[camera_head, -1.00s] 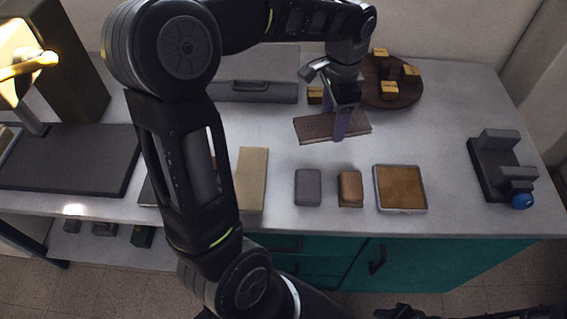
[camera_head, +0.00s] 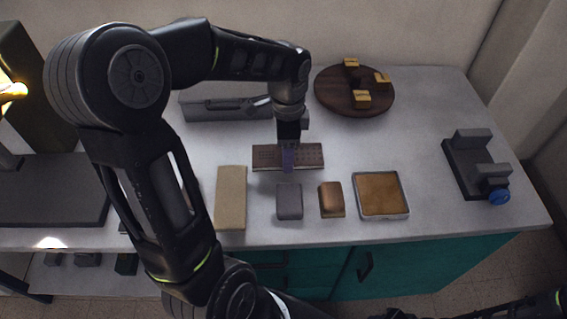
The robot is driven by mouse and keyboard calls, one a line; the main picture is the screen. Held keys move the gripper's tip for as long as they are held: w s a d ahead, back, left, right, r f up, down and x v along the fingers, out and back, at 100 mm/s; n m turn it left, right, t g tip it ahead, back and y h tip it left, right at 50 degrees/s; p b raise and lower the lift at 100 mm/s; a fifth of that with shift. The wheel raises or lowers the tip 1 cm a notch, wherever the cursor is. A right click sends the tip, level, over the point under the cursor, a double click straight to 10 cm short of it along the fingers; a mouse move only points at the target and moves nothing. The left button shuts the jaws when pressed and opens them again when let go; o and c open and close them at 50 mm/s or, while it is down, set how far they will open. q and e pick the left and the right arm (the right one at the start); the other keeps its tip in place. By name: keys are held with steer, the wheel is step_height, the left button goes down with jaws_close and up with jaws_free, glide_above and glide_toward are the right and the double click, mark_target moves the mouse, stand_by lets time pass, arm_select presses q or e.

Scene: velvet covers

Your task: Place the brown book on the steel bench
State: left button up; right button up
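The brown book (camera_head: 265,157) is a thin brown slab with small markings, lying flat and wide across the view. My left gripper (camera_head: 288,161) comes down over its middle, with a purplish finger against its front face, and is shut on it. The book is over the middle of the steel bench (camera_head: 425,125), a pale grey top. I cannot tell whether its underside touches the bench. Part of my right arm (camera_head: 520,308) shows at the bottom right; its gripper is at the lower edge, too cut off to read.
In front of the book stand a tan block (camera_head: 231,198), a grey block (camera_head: 289,201), a brown block (camera_head: 331,199) and a brown-filled tray (camera_head: 381,194). Behind are a grey case (camera_head: 225,107) and a round wooden board (camera_head: 335,97). A dark vise-like tool (camera_head: 465,165) stands right.

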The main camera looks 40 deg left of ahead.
arm_select(q)
steer(key=shift+f, duration=0.4)
steer(key=shift+f, duration=1.9)
steer(key=shift+f, duration=0.2)
steer(key=o, duration=1.2)
steer(key=shift+r, duration=0.15)
step_height(320, 180, up, 12)
steer(key=shift+r, duration=0.1)
